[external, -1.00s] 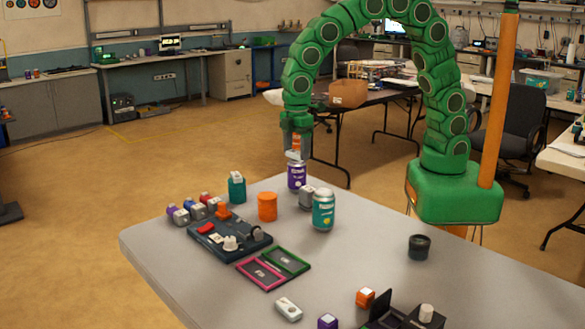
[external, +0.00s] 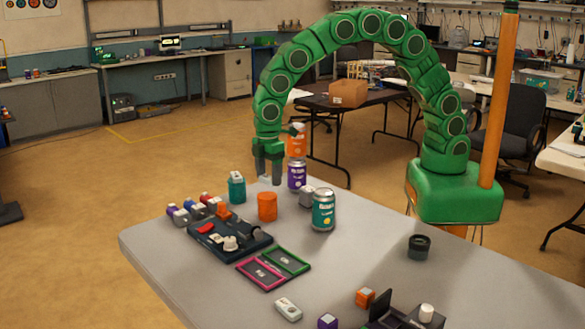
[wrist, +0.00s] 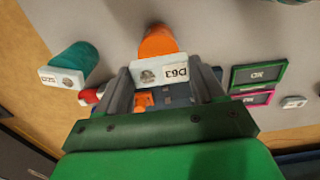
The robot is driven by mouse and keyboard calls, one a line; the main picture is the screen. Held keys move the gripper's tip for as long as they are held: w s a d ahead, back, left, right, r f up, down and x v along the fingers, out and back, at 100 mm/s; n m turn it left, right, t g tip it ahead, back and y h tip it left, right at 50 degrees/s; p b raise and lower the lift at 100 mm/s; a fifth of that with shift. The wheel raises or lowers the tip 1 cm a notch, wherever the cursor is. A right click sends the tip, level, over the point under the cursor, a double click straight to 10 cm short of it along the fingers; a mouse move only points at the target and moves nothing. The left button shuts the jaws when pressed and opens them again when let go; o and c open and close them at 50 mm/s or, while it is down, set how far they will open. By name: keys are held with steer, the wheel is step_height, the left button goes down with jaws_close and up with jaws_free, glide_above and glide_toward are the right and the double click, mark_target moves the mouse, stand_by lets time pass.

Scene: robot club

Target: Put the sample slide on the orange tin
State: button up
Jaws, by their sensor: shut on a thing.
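My gripper (external: 268,180) is shut on the sample slide, a small white block (wrist: 160,71) labelled D63 that sits between its two grey fingers in the wrist view. In the external view the slide (external: 267,183) hangs below the fingers, pale and small. The orange tin (external: 267,207), a plain orange cylinder, stands upright on the grey table just below the slide; a small gap seems to show between them. In the wrist view the orange tin (wrist: 158,41) lies directly beyond the slide, which hides part of it.
A teal tin (external: 237,191) bearing another white slide (wrist: 61,79) stands left. A purple can (external: 297,177) with an orange can (external: 297,143) on it stands close right, near a teal can (external: 323,212). A dark blue tray (external: 238,249) lies in front.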

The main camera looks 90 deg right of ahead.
mark_target(267, 178)
steer(key=shift+w+a+f, duration=0.1)
steer(key=shift+w+f, duration=0.25)
steer(key=shift+f, duration=1.55)
steer(key=o, duration=1)
steer(key=shift+f, duration=0.1)
